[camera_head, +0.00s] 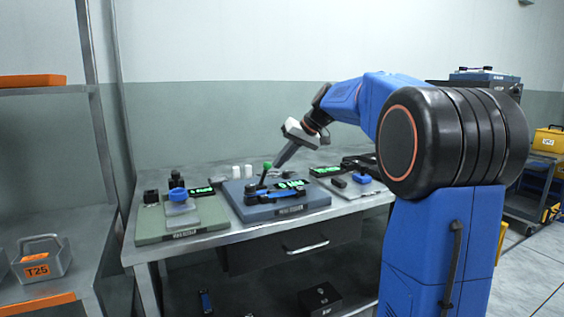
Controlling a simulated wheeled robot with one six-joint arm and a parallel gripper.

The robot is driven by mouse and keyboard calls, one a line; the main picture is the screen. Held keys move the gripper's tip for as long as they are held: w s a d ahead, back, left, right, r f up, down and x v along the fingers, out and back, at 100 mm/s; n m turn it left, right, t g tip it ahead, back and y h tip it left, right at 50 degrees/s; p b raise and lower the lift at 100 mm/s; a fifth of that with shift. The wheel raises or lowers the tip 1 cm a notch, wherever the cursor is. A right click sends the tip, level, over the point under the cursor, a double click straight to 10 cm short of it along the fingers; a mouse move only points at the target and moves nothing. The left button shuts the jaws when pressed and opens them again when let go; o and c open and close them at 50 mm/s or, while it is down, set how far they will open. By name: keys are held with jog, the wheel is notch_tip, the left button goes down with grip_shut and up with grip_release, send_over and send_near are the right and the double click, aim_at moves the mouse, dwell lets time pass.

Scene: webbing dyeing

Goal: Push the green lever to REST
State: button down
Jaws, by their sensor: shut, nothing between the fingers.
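The lever with a round green knob (267,166) stands on a blue-grey panel (266,212) on the workbench. Its dark shaft leans slightly to the right. Green labels (291,184) lie on the panel to the right of the lever; their lettering is too small to read. My gripper (279,163) points down and to the left, its fingers shut and empty. Its tips appear right beside the green knob, on its right; I cannot tell whether they touch it.
A green-grey board (157,222) with a blue-topped part (179,195) is left of the panel. Two white cylinders (242,171) stand behind it. A blue knob (362,178) and dark parts are to the right. A metal shelf (35,89) stands at far left.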

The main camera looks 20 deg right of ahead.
jog(key=a+r+n+h, duration=0.1)
jog(key=a+r+h, duration=0.1)
jog(key=a+h, duration=0.3)
jog(key=shift+a+n+h, duration=0.3)
jog(key=shift+a, duration=1.65)
jog(key=shift+r, duration=0.1)
